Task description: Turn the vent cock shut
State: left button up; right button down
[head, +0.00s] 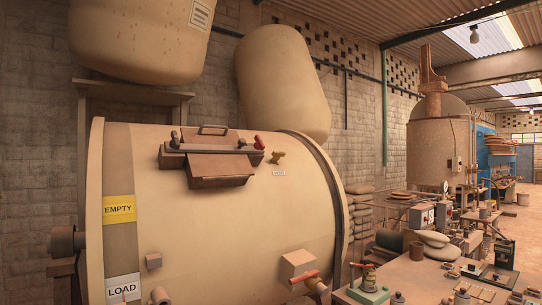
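A small brass-coloured cock (277,157) stands on the upper right of a large cream drum (230,225). A small white label (279,173) sits just below it; its print is too small to read surely. The cock has a short cross handle, slightly tilted in the picture; whether it is open or shut I cannot tell. Neither of my grippers is in view.
A brown hatch (210,165) with a red-knobbed bar (259,142) lies left of the cock. A red-handled valve (305,278) sits low on the drum. Big rounded vessels (283,85) hang above. A cluttered bench (425,275) stands at the right.

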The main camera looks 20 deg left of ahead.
aim_at(277, 155)
jog(key=z, duration=0.3)
jog(key=i, duration=1.1)
jog(key=u, duration=0.6)
